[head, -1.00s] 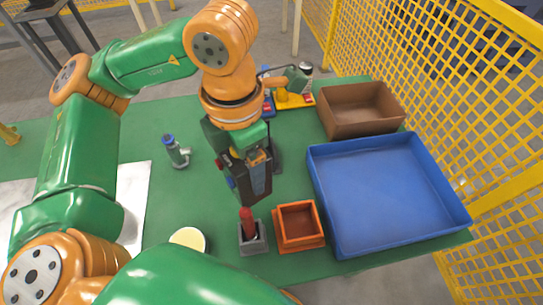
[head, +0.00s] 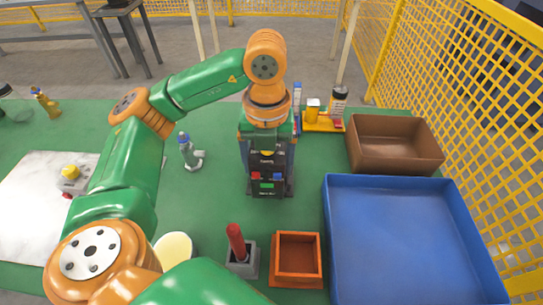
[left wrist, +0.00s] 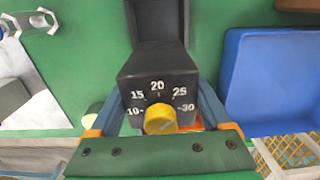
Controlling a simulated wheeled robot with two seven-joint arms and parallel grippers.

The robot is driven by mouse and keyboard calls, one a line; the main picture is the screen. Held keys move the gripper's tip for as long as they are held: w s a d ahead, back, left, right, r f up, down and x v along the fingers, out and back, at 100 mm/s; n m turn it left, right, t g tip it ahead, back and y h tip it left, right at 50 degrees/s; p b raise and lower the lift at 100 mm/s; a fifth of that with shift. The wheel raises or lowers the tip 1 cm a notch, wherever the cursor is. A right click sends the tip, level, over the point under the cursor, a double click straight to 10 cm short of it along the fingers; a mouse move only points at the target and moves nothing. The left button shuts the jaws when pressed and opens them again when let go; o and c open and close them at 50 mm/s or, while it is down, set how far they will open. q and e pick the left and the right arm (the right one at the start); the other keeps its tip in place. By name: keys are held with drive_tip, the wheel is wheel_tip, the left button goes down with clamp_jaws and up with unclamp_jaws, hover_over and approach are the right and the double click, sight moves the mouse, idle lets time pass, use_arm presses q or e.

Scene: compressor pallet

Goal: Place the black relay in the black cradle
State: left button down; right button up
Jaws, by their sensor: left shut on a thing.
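The black relay (head: 266,186) is a dark block with small red, blue and green marks on the side facing me in the head view. In the left wrist view the relay (left wrist: 157,88) shows a yellow dial and the numbers 10 to 30. My left gripper (head: 267,150) is shut on it from above, with a finger on each side. The black cradle (left wrist: 158,18) shows beyond the relay in the left wrist view. In the head view it is mostly hidden behind the relay. I cannot tell whether the relay touches it. My right gripper is not in view.
A grey holder (head: 242,264) with a red-handled tool and an orange tray (head: 318,262) stand nearer me. A blue bin (head: 333,240) and a brown bin (head: 396,165) are at right.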

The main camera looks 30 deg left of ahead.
use_arm(q)
drive_tip(key=w+a+f, duration=0.2)
drive_tip(key=w, duration=0.1)
drive_tip(key=w+f, duration=0.1)
drive_tip(key=shift+w+a+f+p, duration=0.3)
drive_tip(key=shift+w+a+p, duration=0.1)
drive_tip(key=shift+f, duration=0.15)
unclamp_jaws()
drive_tip(key=shift+d, duration=0.1)
wheel_tip(320, 180, up, 12)
drive_tip(key=p, duration=0.3)
drive_tip(key=shift+r, duration=0.25)
